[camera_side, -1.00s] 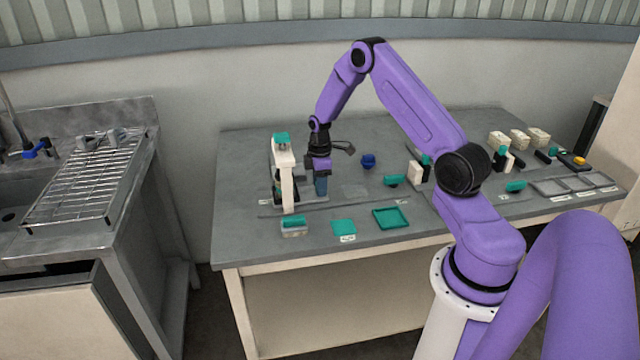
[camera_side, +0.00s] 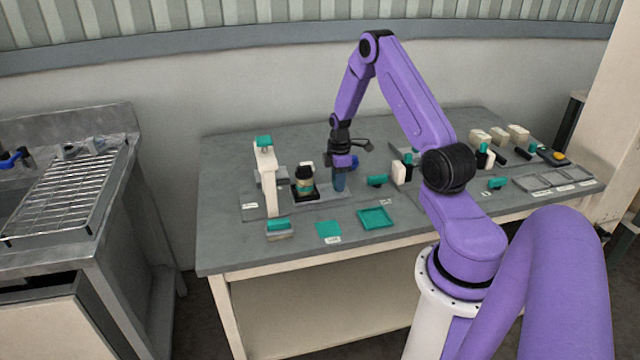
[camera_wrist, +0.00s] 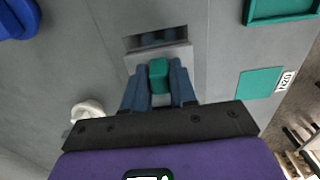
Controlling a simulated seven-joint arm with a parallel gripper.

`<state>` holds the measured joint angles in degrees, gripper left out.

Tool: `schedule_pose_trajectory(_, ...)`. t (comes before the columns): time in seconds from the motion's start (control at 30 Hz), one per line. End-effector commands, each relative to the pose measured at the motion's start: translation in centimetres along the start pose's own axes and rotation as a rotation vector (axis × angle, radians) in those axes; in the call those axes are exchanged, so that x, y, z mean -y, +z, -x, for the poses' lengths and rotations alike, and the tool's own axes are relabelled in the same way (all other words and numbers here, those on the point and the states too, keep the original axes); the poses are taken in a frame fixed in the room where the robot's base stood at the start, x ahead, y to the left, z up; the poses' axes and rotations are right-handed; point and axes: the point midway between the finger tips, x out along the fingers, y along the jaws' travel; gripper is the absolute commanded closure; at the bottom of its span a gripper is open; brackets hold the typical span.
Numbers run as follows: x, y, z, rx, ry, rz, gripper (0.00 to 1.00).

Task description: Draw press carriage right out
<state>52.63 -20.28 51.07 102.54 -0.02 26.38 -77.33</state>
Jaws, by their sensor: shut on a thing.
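The press (camera_side: 266,180) is a pale upright frame with a teal top, at the left of the bench in the side view. The press carriage (camera_side: 305,198) is a dark, low base to the right of the press frame. A dark jar with a pale band (camera_side: 304,181) stands upright on it. My gripper (camera_side: 339,187) is low over the bench at the carriage's right side. In the wrist view my gripper (camera_wrist: 158,80) is shut on a teal handle (camera_wrist: 158,70), one finger on each side. The handle's joint to the carriage is hidden in the side view.
A teal tray (camera_side: 376,218), a teal labelled pad (camera_side: 328,231) and a teal-topped block (camera_side: 279,227) lie along the front.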

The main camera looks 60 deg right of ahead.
Motion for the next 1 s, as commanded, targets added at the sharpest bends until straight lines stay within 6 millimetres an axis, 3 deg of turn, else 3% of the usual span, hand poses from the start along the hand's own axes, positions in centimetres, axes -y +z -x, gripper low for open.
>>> schedule_pose_trajectory(0.1,0.0,2.1,0.1,0.0,-0.002,-0.003,1.0)
schedule_pose_trajectory(0.3,0.0,4.1,0.0,0.0,-0.002,-0.003,1.0)
schedule_pose_trajectory(0.77,0.0,5.0,0.0,0.002,-0.002,-0.003,1.0)
schedule_pose_trajectory(0.8,0.0,5.1,0.0,0.002,-0.002,-0.003,0.68)
schedule_pose_trajectory(0.83,0.0,5.1,0.0,0.002,-0.002,-0.004,0.58)
schedule_pose_trajectory(0.87,0.0,5.0,0.0,0.002,-0.002,-0.003,0.53)
schedule_pose_trajectory(1.0,0.0,4.8,0.0,0.001,-0.001,-0.002,0.53)
